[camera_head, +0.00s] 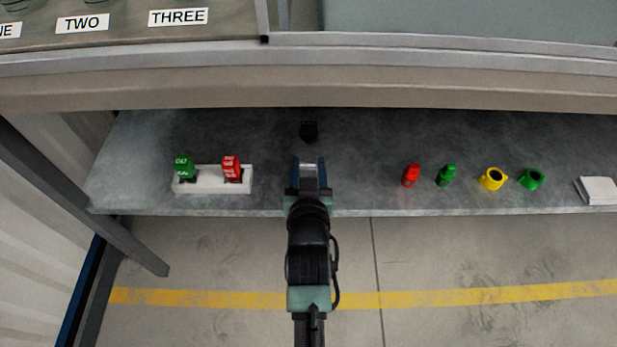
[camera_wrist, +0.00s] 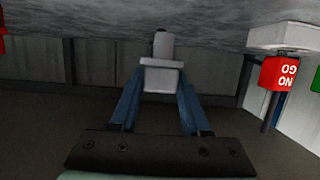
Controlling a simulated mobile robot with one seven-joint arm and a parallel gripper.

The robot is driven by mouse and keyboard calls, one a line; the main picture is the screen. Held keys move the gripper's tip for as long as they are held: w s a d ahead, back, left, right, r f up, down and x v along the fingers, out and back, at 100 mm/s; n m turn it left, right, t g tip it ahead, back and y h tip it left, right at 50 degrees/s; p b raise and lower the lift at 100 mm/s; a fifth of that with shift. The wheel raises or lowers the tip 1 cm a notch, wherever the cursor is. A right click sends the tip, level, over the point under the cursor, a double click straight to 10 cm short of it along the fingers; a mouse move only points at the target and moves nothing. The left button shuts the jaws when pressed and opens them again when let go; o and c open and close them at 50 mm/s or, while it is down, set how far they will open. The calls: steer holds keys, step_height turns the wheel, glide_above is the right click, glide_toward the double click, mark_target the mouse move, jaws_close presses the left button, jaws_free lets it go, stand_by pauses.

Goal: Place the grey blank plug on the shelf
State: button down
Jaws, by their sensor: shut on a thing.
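The grey blank plug (camera_wrist: 161,77) is a pale grey stepped block, and it sits between the blue fingers of my gripper (camera_wrist: 158,95) in the wrist view. My gripper (camera_head: 309,172) is shut on it. In the head view the gripper is over the front part of the grey shelf (camera_head: 360,150), right of the white tag stand. The shelf surface (camera_wrist: 100,22) fills the top of the wrist view, which looks upside down. I cannot tell whether the plug touches the shelf.
Left is a white stand (camera_head: 212,181) with green (camera_head: 184,168) and red (camera_head: 231,168) tags. Right are red (camera_head: 411,175), green (camera_head: 447,175) plugs, yellow (camera_head: 492,179), green (camera_head: 532,179) rings. An overhead bench edge (camera_head: 400,92) overhangs the shelf.

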steer(key=shift+f+b, duration=0.3)
steer(key=shift+f, duration=1)
steer(key=shift+f, duration=0.15)
steer(key=shift+c, duration=1.8)
jaws_free()
